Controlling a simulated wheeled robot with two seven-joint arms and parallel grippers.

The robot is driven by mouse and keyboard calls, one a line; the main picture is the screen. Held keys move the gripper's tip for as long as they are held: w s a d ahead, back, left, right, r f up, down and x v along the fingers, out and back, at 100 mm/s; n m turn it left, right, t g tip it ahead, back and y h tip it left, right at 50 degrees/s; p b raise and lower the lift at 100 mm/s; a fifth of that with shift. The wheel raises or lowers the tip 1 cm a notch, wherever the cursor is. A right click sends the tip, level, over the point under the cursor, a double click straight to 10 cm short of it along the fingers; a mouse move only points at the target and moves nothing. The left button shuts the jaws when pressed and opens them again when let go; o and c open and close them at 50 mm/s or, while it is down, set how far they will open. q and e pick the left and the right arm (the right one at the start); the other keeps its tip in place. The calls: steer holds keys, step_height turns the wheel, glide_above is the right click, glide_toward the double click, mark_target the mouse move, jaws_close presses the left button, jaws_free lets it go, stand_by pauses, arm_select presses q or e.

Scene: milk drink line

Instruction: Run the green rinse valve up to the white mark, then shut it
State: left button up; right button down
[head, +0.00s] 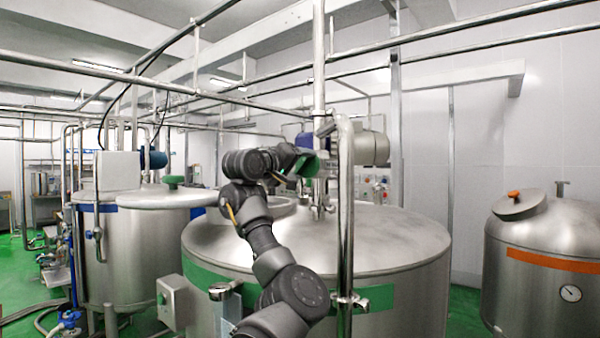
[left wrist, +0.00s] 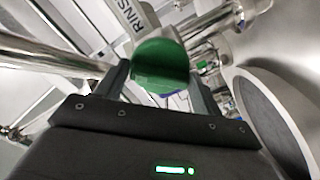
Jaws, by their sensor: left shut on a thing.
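The green rinse valve handle (left wrist: 160,62) is a round green piece between the two fingers of my left gripper (left wrist: 160,82) in the left wrist view. A white label reading "RINS" (left wrist: 122,22) sits just beyond it, partly cut off. In the head view the green handle (head: 307,166) shows at the tip of my left gripper (head: 298,163), above the big central tank. My left gripper is shut on the handle. I cannot make out the white mark in either view. My right gripper is not in view.
The central steel tank (head: 400,240) with a green band fills the middle, with a vertical steel pipe (head: 345,220) in front. A tank with a green knob (head: 173,182) stands left, and an orange-banded tank (head: 540,295) right. Pipes cross overhead.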

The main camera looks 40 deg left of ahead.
arm_select(q)
steer(key=m+b, duration=0.5)
steer(key=b, duration=0.1)
steer(key=shift+s+a+b, duration=0.1)
steer(key=shift+s+b, duration=0.05)
steer(key=shift+b, duration=0.25)
steer(key=shift+m+b, duration=0.8)
steer(key=shift+m, duration=0.4)
steer(key=shift+r+m+b, duration=0.25)
steer(key=shift+m+b, duration=0.25)
steer(key=shift+m, duration=0.4)
steer(key=o, duration=0.7)
steer(key=shift+c, duration=0.2)
steer(key=shift+o, duration=1.1)
steer(key=shift+f, duration=0.15)
